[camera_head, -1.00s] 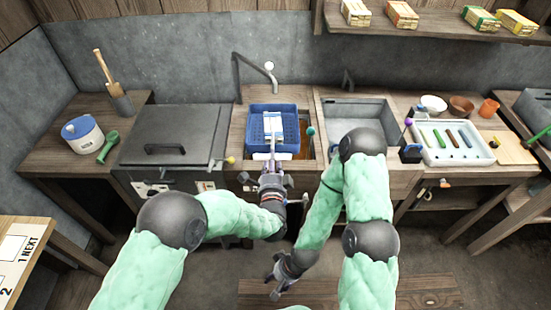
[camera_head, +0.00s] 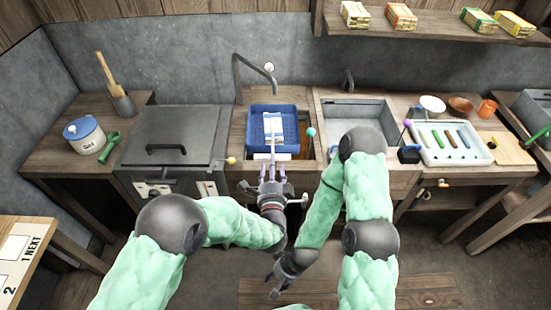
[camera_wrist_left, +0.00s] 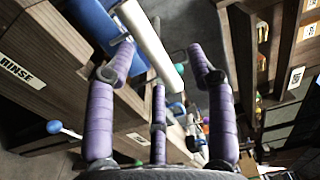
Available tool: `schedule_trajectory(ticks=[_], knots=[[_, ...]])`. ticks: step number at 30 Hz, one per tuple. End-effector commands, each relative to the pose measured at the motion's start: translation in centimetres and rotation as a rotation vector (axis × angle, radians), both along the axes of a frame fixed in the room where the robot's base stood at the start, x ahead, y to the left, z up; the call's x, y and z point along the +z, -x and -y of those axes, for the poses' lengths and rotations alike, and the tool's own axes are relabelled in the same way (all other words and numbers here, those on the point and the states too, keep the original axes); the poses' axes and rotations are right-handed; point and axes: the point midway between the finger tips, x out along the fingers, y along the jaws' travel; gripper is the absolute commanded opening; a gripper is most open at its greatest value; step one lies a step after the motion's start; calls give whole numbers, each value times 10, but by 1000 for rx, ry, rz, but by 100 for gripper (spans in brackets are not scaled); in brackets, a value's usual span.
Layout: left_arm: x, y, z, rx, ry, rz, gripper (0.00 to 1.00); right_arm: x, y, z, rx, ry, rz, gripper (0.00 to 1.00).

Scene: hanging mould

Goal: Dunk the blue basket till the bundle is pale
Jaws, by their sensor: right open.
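The blue basket (camera_head: 258,113) sits in the middle basin, its rim above the counter, and also shows at the top of the left wrist view (camera_wrist_left: 92,20). A pale white-and-blue bundle (camera_head: 274,124) shows inside it. The basket's white handle (camera_wrist_left: 148,38) points toward me. My left gripper (camera_head: 271,170) is at the handle's near end; in the left wrist view its purple fingers (camera_wrist_left: 165,75) are spread around the handle's end, with gaps showing. My right gripper (camera_head: 276,285) is open and empty, low in front of the counter. Liquid under the basket is mostly hidden.
A tap (camera_head: 255,70) arches behind the basket. A dark lidded unit (camera_head: 175,135) stands left, a grey sink (camera_head: 352,110) right. A white tray (camera_head: 450,145) with coloured sticks lies farther right. My right arm is close beside my left gripper.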

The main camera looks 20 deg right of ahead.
Motion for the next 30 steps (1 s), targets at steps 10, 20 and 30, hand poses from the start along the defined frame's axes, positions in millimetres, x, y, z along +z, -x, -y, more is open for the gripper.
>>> schedule_trajectory(ticks=[10, 20, 30], knots=[[-3, 30, -8, -3, -4, -6, 55, 9, 0, 0, 0, 0, 0, 52], [-3, 53, -15, -2, -4, -7, 55, 15, 0, 0, 0, 0, 0, 52], [-4, 55, -16, -1, -4, -8, 55, 15, 0, 0, 0, 0, 0, 52]])
